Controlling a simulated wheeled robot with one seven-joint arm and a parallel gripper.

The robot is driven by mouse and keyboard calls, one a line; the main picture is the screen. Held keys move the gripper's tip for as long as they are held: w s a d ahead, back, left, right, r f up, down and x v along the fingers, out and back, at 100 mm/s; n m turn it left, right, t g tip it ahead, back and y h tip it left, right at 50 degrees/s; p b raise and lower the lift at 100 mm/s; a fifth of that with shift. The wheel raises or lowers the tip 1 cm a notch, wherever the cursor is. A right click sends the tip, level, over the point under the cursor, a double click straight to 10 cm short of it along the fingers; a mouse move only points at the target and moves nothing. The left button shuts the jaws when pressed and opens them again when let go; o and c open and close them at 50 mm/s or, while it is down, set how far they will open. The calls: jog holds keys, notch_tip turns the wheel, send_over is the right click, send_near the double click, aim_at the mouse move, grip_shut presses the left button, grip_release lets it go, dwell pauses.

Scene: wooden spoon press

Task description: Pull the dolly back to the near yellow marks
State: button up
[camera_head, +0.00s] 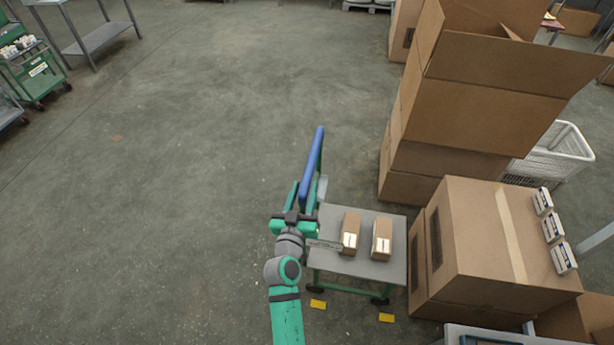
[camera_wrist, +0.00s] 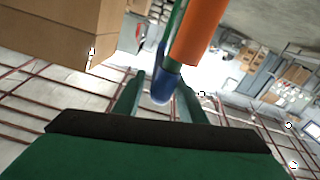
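The dolly (camera_head: 335,262) has a grey deck on a green frame and stands right of my arm. Its blue handle bar (camera_head: 313,165) rises at the deck's left side. My gripper (camera_head: 307,192) is at the lower end of this bar. In the wrist view, the blue bar (camera_wrist: 162,92) shows between my two spread green fingers (camera_wrist: 160,85), with gaps beside it. An orange cylinder (camera_wrist: 197,40) shows beyond. Two yellow marks, a left one (camera_head: 318,303) and a right one (camera_head: 386,317), lie on the floor at the dolly's near side, by its wheels.
Two small brown boxes, one left (camera_head: 351,233) and one right (camera_head: 382,239), sit on the deck. Large cartons (camera_head: 480,235) stand close on the right, with a tall stack (camera_head: 455,110) behind. A green cart (camera_head: 35,70) is far left. The floor left and ahead is clear.

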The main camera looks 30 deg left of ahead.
aim_at(307, 177)
jog(key=shift+x, duration=2.8)
jog(key=shift+a, duration=0.1)
grip_shut()
